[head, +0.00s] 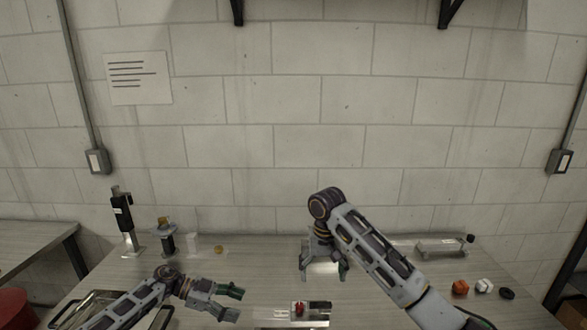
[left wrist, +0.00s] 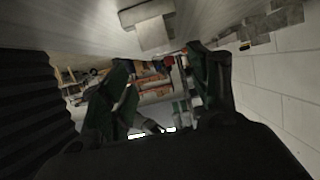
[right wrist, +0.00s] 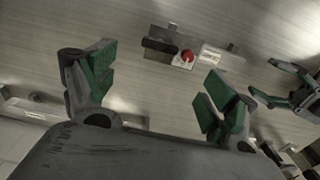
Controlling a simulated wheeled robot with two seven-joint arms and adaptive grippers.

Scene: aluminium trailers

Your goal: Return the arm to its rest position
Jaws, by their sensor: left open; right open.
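My right gripper (head: 323,268) points down over the middle of the table, open and with nothing between its fingers. In the right wrist view its green-padded fingers (right wrist: 155,95) stand wide apart above bare tabletop. My left gripper (head: 235,301) lies low over the left half of the table, pointing right, open and empty. Its fingers (left wrist: 165,95) also show apart in the left wrist view. It shows too at the right edge of the right wrist view.
A fixture with a red part (head: 299,308) sits at the table's front middle. A black-topped stand (head: 123,215) and small items are at the back left. A metal block (head: 440,247) is at the back right, near small orange, white and black parts (head: 484,286).

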